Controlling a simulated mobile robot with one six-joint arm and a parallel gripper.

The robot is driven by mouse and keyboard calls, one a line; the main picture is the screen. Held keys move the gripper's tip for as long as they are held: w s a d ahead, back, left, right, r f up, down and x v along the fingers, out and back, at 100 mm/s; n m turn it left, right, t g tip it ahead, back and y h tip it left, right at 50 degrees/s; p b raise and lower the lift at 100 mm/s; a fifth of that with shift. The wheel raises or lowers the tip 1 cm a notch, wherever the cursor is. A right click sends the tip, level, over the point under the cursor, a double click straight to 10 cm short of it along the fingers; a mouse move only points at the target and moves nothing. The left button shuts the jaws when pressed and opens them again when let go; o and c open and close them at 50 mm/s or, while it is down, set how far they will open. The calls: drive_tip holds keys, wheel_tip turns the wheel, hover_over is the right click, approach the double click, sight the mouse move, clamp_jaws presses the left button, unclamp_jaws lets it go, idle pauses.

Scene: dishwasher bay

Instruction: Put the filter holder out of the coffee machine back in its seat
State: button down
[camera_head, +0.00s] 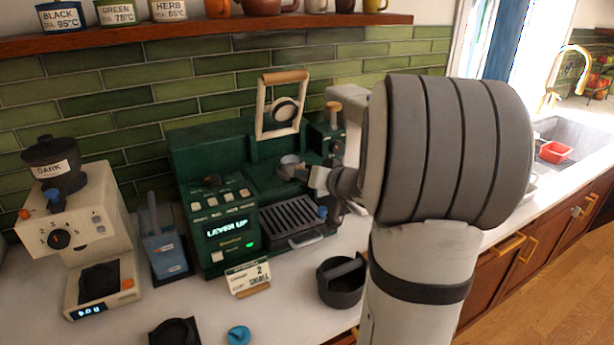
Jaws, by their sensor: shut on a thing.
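The green coffee machine (215,165) stands against the tiled wall. Its display reads "LEVER UP" and its cream lever (260,108) with a wooden grip stands raised. The filter holder (291,161) shows as a small round grey cup in front of the machine, above the drip tray (295,218). My gripper (318,178) reaches in from the right and is shut on the filter holder. My arm hides much of the gripper and the machine's right side. I cannot tell whether the cup touches its seat.
A cream grinder (85,235) and a blue-grey container (163,250) stand left. A dark knock box (341,282), a "2 SMALL" card (247,277), a black round piece (175,332) and a blue knob (238,335) lie in front. A shelf (200,30) runs above.

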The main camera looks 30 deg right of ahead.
drive_tip(key=c, duration=1.1)
unclamp_jaws()
drive_tip(key=v, duration=0.7)
drive_tip(key=shift+s+r, duration=0.1)
drive_tip(key=shift+s, duration=0.3)
